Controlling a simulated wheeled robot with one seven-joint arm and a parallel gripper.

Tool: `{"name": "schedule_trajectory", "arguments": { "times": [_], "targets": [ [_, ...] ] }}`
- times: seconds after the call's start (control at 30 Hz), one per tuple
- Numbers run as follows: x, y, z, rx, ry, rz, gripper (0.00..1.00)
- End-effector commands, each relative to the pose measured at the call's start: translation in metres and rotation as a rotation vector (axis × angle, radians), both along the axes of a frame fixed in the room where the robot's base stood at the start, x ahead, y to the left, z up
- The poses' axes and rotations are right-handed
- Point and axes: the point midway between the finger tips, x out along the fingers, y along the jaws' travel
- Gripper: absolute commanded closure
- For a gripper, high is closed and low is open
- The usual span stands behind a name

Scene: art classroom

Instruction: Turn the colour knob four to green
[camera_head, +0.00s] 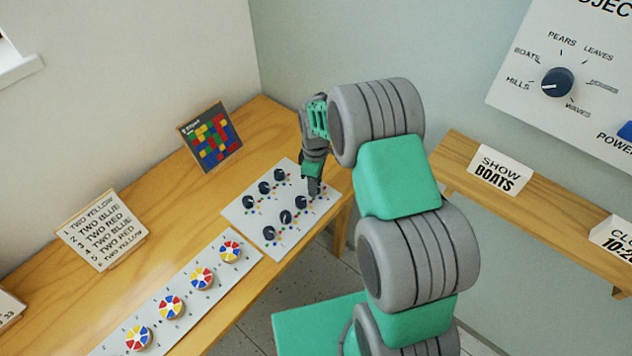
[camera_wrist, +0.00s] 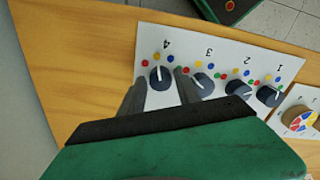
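Knob four (camera_wrist: 161,79) is a dark round knob with a white pointer line, under the number 4 on a white panel (camera_wrist: 215,52). Small coloured dots arc around it; its line points up in the wrist view, toward the middle of the arc. My gripper (camera_wrist: 160,88) has one finger on each side of the knob, spread apart. I cannot tell whether the fingers touch it. In the head view my gripper (camera_head: 313,192) is over the near right end of the panel (camera_head: 233,213) and hides knob four.
Knob three (camera_wrist: 203,84) stands close beside my right-hand finger. Several more knobs share the panel. A strip with coloured wheels (camera_head: 202,278), a card of listed colours (camera_head: 102,229) and a coloured grid picture (camera_head: 211,137) are on the wooden table (camera_head: 165,190).

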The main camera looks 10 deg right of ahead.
Motion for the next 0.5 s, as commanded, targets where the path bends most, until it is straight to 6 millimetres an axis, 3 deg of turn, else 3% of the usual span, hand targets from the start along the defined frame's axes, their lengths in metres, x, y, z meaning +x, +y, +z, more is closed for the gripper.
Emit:
{"name": "schedule_trajectory", "arguments": {
  "times": [0.43,0.5],
  "targets": [
    [0.0004,-0.0001,0.0005,-0.001,-0.001,-0.001,0.98],
    [0.0006,-0.0002,0.0006,0.0,-0.002,-0.001,1.0]
  ]
}}
